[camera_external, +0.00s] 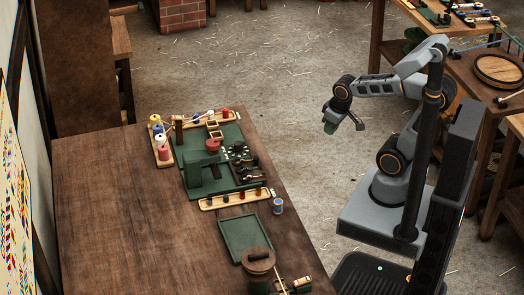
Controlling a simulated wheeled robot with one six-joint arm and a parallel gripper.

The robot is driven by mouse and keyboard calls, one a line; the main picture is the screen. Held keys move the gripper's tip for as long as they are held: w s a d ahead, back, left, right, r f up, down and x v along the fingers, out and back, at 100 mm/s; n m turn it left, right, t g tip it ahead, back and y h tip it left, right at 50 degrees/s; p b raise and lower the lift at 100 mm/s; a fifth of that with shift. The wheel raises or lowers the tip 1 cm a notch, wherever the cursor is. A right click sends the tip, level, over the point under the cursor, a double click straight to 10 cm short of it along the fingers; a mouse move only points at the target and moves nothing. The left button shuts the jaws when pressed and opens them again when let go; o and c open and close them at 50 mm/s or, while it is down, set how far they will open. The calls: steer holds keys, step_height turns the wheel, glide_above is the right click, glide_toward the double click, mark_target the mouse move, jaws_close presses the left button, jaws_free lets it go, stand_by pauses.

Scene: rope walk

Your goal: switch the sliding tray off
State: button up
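No part is plainly marked as the sliding tray, and I cannot make out a switch at this size. A flat green tray (245,234) with a raised rim lies empty near the front of the wooden table. Behind it is a green board (228,134) carrying a green upright block (194,172) and a dark tray (246,174) of small tools. My gripper (344,126) hangs over the floor to the right of the table, apart from everything. Its two fingers are spread and nothing is between them.
The wooden table (110,215) has clear room on its left. A wooden rack (161,148) holds spools; another rack (237,198) crosses the middle. A small blue tin (278,206) stands near the right edge. A round-lidded pot (258,262) stands at the front. Shelves (470,75) are behind my arm.

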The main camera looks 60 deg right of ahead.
steer(key=w+d+f+m+b, duration=0.1)
steer(key=f, duration=0.1)
steer(key=w+d+f+m+g+y+b, duration=0.1)
steer(key=w+f, duration=0.1)
steer(key=f, duration=0.1)
steer(key=w+d+f+b, duration=0.1)
steer(key=w+f, duration=0.1)
steer(key=shift+w+d+f+m+g+y+b, duration=0.1)
steer(key=shift+w+f+m+g+y+b, duration=0.1)
steer(key=shift+m+g+y+b, duration=0.15)
jaws_close()
steer(key=w+d+f+m+y+b, duration=0.1)
steer(key=w+d+f+y+b, duration=0.15)
steer(key=w, duration=0.25)
steer(key=w+d+f+m+y+b, duration=0.1)
steer(key=w+f+y, duration=0.2)
steer(key=w, duration=0.2)
steer(key=w+a+r+n+t+y, duration=0.1)
steer(key=w+r+n+t+y, duration=0.1)
steer(key=w+r, duration=0.2)
steer(key=shift+a+r, duration=0.15)
steer(key=shift+a, duration=0.05)
